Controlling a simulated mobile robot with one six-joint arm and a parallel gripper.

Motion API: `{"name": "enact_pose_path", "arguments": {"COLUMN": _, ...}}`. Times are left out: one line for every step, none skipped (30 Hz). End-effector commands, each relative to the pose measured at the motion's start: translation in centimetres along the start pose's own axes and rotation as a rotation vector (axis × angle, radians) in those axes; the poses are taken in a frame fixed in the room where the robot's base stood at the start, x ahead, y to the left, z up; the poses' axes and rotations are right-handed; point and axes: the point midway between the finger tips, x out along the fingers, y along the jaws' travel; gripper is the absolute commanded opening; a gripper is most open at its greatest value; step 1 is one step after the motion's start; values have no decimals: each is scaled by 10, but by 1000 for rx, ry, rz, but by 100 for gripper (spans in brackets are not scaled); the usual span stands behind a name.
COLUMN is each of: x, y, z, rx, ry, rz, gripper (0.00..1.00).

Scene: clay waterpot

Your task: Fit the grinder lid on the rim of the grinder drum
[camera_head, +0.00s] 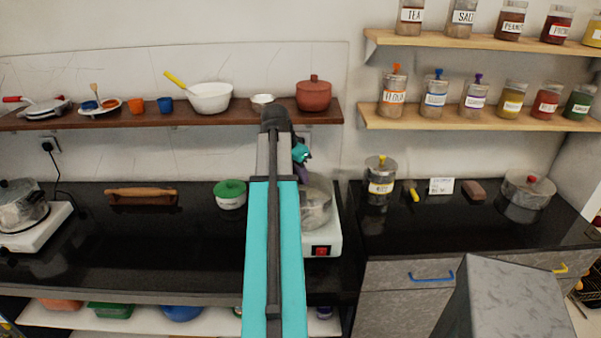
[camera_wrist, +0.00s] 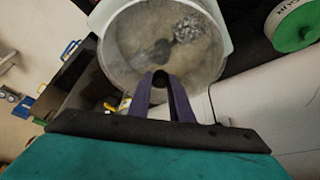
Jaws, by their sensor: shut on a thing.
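The grinder stands on the black counter at the right of my arm in the head view. Its clear grey drum (camera_head: 316,208) sits on a white base with a red switch (camera_head: 320,251). My gripper (camera_head: 303,172) points down above the drum, partly hidden by my arm. In the wrist view, the two purple fingers of my gripper (camera_wrist: 161,82) are shut on the dark knob of the see-through grinder lid (camera_wrist: 132,58). The lid and the drum overlap there, so I cannot tell whether the lid touches the rim or hangs just above it.
A white jar with a green lid (camera_head: 230,195) stands left of the grinder. A rolling pin (camera_head: 142,193) lies further left. A wooden shelf (camera_head: 225,112) with a red pot (camera_head: 314,95) runs above. A glass jar (camera_head: 380,183) stands on the right counter.

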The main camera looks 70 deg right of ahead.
Motion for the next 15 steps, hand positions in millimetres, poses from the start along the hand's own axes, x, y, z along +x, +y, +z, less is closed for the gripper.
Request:
{"name": "enact_pose_path", "arguments": {"x": 1, "y": 0, "z": 0, "rx": 0, "ry": 0, "rz": 0, "gripper": 0}}
{"name": "enact_pose_path", "arguments": {"x": 1, "y": 0, "z": 0, "rx": 0, "ry": 0, "rz": 0, "gripper": 0}}
{"name": "enact_pose_path", "arguments": {"x": 1, "y": 0, "z": 0, "rx": 0, "ry": 0, "rz": 0, "gripper": 0}}
{"name": "enact_pose_path", "arguments": {"x": 1, "y": 0, "z": 0, "rx": 0, "ry": 0, "rz": 0, "gripper": 0}}
{"name": "enact_pose_path", "arguments": {"x": 1, "y": 0, "z": 0, "rx": 0, "ry": 1, "rz": 0, "gripper": 0}}
{"name": "enact_pose_path", "arguments": {"x": 1, "y": 0, "z": 0, "rx": 0, "ry": 1, "rz": 0, "gripper": 0}}
{"name": "enact_pose_path", "arguments": {"x": 1, "y": 0, "z": 0, "rx": 0, "ry": 1, "rz": 0, "gripper": 0}}
{"name": "enact_pose_path", "arguments": {"x": 1, "y": 0, "z": 0, "rx": 0, "ry": 0, "rz": 0, "gripper": 0}}
{"name": "enact_pose_path", "arguments": {"x": 1, "y": 0, "z": 0, "rx": 0, "ry": 0, "rz": 0, "gripper": 0}}
{"name": "enact_pose_path", "arguments": {"x": 1, "y": 0, "z": 0, "rx": 0, "ry": 0, "rz": 0, "gripper": 0}}
{"name": "enact_pose_path", "arguments": {"x": 1, "y": 0, "z": 0, "rx": 0, "ry": 0, "rz": 0, "gripper": 0}}
{"name": "enact_pose_path", "arguments": {"x": 1, "y": 0, "z": 0, "rx": 0, "ry": 0, "rz": 0, "gripper": 0}}
{"name": "enact_pose_path", "arguments": {"x": 1, "y": 0, "z": 0, "rx": 0, "ry": 0, "rz": 0, "gripper": 0}}
{"name": "enact_pose_path", "arguments": {"x": 1, "y": 0, "z": 0, "rx": 0, "ry": 0, "rz": 0, "gripper": 21}}
{"name": "enact_pose_path", "arguments": {"x": 1, "y": 0, "z": 0, "rx": 0, "ry": 0, "rz": 0, "gripper": 28}}
